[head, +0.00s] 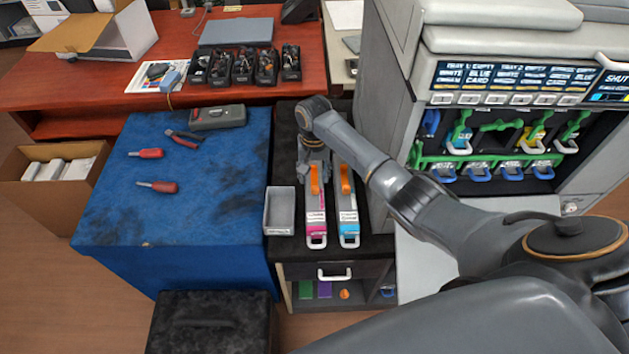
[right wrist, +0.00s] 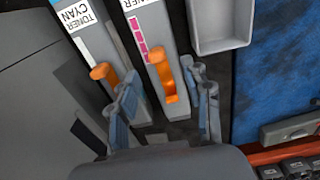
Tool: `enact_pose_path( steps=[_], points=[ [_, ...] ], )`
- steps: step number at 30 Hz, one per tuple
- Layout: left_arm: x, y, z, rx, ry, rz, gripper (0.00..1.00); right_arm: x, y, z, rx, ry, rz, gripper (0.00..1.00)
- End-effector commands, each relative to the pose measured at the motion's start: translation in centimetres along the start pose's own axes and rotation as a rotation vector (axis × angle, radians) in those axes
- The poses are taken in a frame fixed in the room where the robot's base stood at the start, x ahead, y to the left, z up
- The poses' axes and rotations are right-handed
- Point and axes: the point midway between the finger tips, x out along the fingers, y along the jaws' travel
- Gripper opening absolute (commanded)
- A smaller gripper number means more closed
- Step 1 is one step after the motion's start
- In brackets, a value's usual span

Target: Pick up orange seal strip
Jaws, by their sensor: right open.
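Two toner cartridges lie side by side on the black cabinet top. The magenta cartridge (head: 316,216) has an orange seal strip (head: 314,182), which also shows in the right wrist view (right wrist: 163,76). The cyan cartridge (head: 348,216), to its right in the head view, has another orange strip (head: 346,180). My right gripper (head: 313,170) is open above the magenta cartridge's end. In the right wrist view its fingers (right wrist: 167,98) stand on either side of the magenta cartridge's strip, with nothing gripped. Whether they touch it I cannot tell. My left gripper is out of view.
An empty grey tray (head: 280,211) stands left of the magenta cartridge. A blue-covered table (head: 200,215) holds pliers (head: 183,139) and two red-handled screwdrivers. The large printer (head: 400,90) stands close on the right. A red desk (head: 130,90) is behind.

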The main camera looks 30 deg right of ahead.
Motion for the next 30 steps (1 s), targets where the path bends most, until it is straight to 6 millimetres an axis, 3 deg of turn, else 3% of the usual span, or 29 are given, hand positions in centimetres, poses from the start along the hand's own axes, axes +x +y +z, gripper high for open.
enact_pose_path(
  steps=[12,20,26,30],
  points=[
    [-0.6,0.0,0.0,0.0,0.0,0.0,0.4,5.0,0.2,0.4,-0.001,-0.001,0.0,0.49],
    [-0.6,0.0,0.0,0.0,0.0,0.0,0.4,5.3,0.2,0.4,-0.002,0.0,0.0,0.49],
    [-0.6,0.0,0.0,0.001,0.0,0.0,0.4,5.3,0.3,0.4,-0.001,0.0,0.0,0.13],
    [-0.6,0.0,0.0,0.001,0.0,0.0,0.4,5.3,0.3,0.4,-0.001,0.001,0.0,0.11]
  ],
)
